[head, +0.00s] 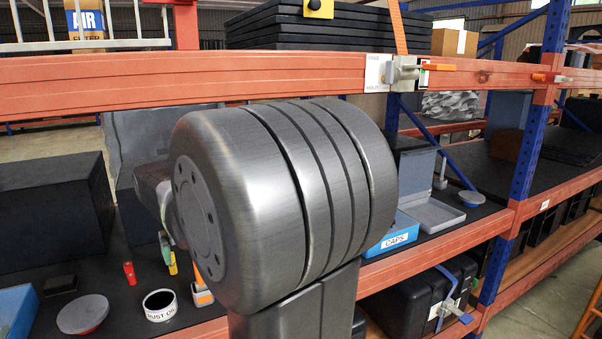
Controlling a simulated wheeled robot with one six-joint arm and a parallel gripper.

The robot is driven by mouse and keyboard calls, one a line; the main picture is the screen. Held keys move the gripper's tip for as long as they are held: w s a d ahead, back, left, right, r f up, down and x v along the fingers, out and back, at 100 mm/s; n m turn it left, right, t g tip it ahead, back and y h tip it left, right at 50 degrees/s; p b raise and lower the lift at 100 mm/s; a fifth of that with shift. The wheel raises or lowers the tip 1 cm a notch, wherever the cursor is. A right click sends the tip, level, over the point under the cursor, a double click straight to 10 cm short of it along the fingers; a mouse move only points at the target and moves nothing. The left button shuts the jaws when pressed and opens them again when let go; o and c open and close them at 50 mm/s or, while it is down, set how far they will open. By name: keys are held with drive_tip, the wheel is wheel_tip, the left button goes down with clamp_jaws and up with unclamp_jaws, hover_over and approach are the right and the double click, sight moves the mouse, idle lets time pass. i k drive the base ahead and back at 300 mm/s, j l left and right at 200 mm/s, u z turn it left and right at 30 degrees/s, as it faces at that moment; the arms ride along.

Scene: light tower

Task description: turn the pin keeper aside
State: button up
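On the upper orange beam is a grey metal fitting (405,73) with an orange lever (436,67) pointing right. A white label plate (378,73) sits at its left; its small print is hard to read. A smaller orange-tipped fitting (545,77) is on the beam by the right blue upright. I cannot tell for certain which of these is the pin keeper. My arm's large grey joint fills the middle of the head view, below and left of the lever. My gripper is not visible.
The lower shelf holds a white-labelled cup (160,305), a grey disc (83,314), a blue CAPS bin (393,236) and a grey tray (432,213). A black box (52,212) stands at left. An orange strap (399,27) rises behind the fitting. The beam's front looks clear.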

sight(558, 78)
drive_tip(key=l+u, duration=0.2)
drive_tip(key=l, duration=0.7)
drive_tip(key=l+u, duration=0.2)
drive_tip(key=l, duration=0.7)
drive_tip(key=l+u, duration=0.2)
drive_tip(key=l, duration=0.7)
drive_tip(key=k+l+u, duration=0.1)
drive_tip(key=l, duration=0.35)
drive_tip(key=k+l+u, duration=0.1)
drive_tip(key=l, duration=0.3)
drive_tip(key=k+l+z, duration=0.1)
drive_tip(key=k+j, duration=0.15)
